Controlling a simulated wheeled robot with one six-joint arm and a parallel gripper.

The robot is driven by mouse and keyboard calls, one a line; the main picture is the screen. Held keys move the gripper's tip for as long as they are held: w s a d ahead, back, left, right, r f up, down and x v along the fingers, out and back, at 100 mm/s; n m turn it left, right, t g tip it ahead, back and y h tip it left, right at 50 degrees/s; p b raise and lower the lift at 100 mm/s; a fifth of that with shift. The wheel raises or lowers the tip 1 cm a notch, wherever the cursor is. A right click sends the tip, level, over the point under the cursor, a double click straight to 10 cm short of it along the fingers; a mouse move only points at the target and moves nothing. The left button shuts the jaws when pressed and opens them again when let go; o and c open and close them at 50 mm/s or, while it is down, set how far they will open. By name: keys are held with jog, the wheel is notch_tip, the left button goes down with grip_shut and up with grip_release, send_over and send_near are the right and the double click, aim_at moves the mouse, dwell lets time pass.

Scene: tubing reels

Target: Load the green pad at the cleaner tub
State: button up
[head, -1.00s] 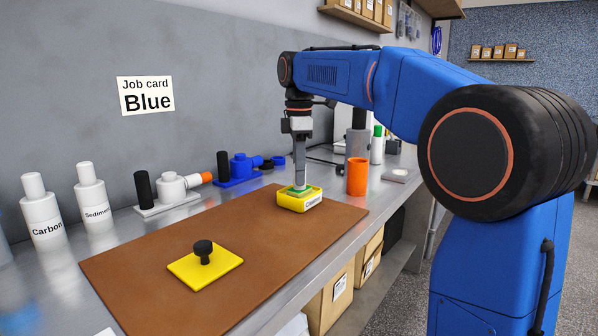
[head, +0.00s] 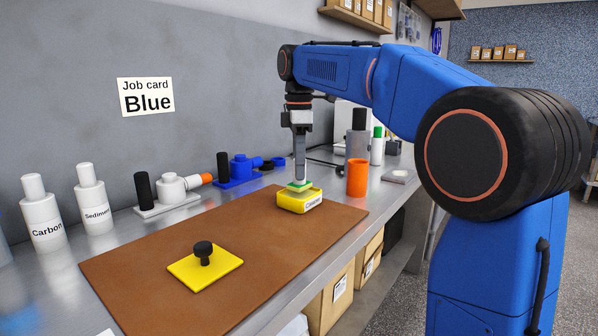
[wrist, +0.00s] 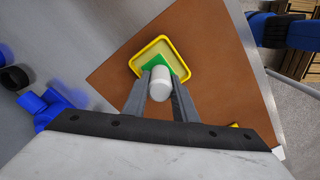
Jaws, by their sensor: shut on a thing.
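The yellow cleaner tub (head: 300,203) sits on the far end of the brown mat, with a label on its front. In the wrist view the tub (wrist: 186,47) shows a yellow rim and a pale inside. The green pad (head: 299,186) is at the tub's top, under my gripper (head: 299,179). In the wrist view my gripper (wrist: 160,88) is shut on the pad's white knob, with the green pad (wrist: 150,62) below it, over the tub's near part. Whether the pad touches the tub's contents cannot be told.
A yellow plate with a black knob (head: 204,254) lies on the brown mat (head: 130,270). An orange cup (head: 357,178) stands right of the tub. White and blue fittings (head: 240,168) and white bottles (head: 90,198) line the wall. The mat's middle is clear.

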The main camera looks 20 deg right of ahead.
jog(key=shift+r, duration=2.6)
